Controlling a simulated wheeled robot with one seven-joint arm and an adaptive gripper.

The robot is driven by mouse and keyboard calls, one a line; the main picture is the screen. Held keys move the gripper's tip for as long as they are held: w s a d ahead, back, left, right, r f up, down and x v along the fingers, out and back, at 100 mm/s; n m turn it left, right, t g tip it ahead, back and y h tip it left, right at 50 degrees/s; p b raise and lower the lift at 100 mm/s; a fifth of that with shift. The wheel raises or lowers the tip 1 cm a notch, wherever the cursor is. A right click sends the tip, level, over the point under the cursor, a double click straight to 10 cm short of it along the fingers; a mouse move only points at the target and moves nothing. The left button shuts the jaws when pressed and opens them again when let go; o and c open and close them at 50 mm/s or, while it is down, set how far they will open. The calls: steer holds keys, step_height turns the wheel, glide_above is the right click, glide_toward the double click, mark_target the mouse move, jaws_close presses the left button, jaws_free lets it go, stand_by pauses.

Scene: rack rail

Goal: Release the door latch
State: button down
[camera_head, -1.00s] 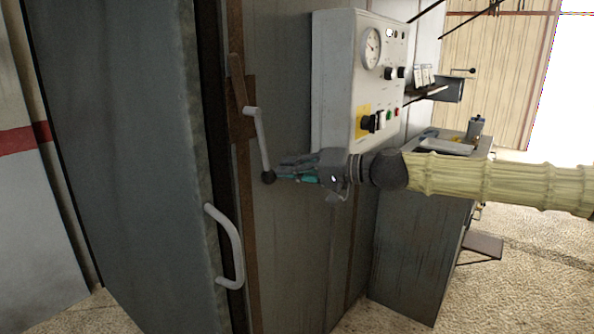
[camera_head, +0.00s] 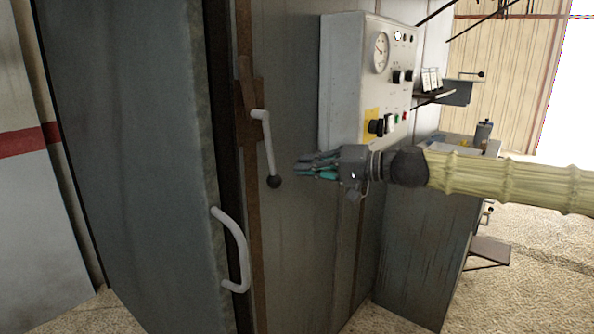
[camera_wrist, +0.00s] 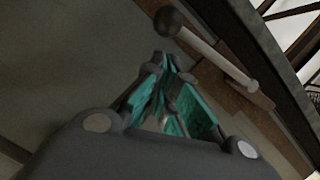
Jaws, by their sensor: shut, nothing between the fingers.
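The door latch (camera_head: 268,147) is a pale lever with a dark round knob at its lower end, on a rusty brown plate on the cabinet frame. It hangs nearly straight down, tilted slightly right at the bottom. In the wrist view the latch lever (camera_wrist: 217,52) lies beyond the fingertips, its knob toward the upper left. My gripper (camera_head: 302,166) points left, to the right of the knob and apart from it in the head view. Its teal-lined fingers (camera_wrist: 166,65) meet at the tips and hold nothing.
The large grey door (camera_head: 130,160) is at left with a pale curved handle (camera_head: 240,250) below the latch. A white control box (camera_head: 345,85) with gauge and knobs is above my gripper. A grey cabinet (camera_head: 420,250) stands below my arm.

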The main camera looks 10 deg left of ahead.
steer(key=b+v, duration=0.1)
steer(key=v, duration=0.9)
steer(key=shift+d+r, duration=0.25)
steer(key=shift+d, duration=0.05)
steer(key=a+f+m+h+p, duration=0.15)
steer(key=a+f, duration=0.35)
steer(key=f, duration=0.8)
steer(key=s+a+f+m+g+h+p, duration=0.15)
steer(key=s+f, duration=0.35)
steer(key=f, duration=0.5)
steer(key=s+f+h, duration=0.2)
steer(key=s+f, duration=0.2)
steer(key=f, duration=0.6)
steer(key=s+a+f+g+h+p, duration=0.15)
steer(key=s+f, duration=0.35)
steer(key=f, duration=0.5)
steer(key=s+d+f+h, duration=0.3)
steer(key=s+d+f, duration=0.2)
steer(key=s+f, duration=0.45)
steer(key=s+d+f+h+p, duration=0.1)
steer(key=s+d+f+h, duration=0.2)
steer(key=s+d, duration=0.6)
steer(key=s+d+f+g+h+p, duration=0.1)
steer(key=s+d+f, duration=0.4)
steer(key=s+d, duration=0.5)
steer(key=d+h+p, duration=0.1)
steer(key=d+h, duration=0.1)
steer(key=d, duration=0.1)
steer(key=shift+f+n+g, duration=0.3)
